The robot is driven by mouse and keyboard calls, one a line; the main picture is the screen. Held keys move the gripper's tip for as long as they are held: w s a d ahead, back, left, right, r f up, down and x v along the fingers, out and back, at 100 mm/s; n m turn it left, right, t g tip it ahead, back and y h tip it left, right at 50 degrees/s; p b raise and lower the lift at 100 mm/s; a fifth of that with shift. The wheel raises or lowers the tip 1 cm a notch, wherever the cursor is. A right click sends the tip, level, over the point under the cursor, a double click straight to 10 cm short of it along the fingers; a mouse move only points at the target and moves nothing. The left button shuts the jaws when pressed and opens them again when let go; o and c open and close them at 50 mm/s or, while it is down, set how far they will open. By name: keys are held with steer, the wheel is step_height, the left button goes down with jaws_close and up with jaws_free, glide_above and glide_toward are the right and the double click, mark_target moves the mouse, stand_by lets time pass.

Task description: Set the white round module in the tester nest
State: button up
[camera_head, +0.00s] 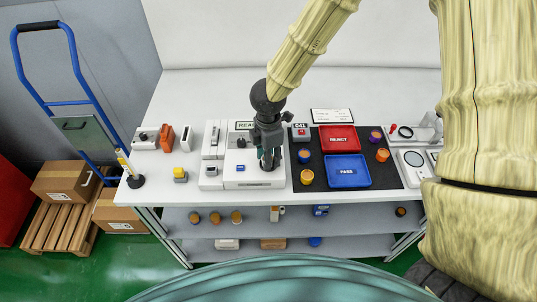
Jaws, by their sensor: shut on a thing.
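My gripper (268,163) points down over the right part of a white tester unit (240,184) on the bench. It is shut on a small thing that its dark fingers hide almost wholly. This appears to be the white round module, as no such module shows clearly elsewhere. The nest seems to lie in the dark area under the fingers, and is mostly covered. I cannot tell whether the held thing touches the nest or is above it.
Right of the tester, a black mat (312,180) holds a red REJECT tray (338,131), a blue PASS tray (362,184) and several round coloured modules. A black-based upright post (135,181) stands at the left end. White fixtures (411,178) occupy the right end.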

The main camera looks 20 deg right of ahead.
steer(key=shift+f, duration=0.15)
steer(key=o, duration=1.1)
step_height(320, 180, up, 12)
steer(key=shift+r+b, duration=0.15)
steer(key=shift+b, duration=1.1)
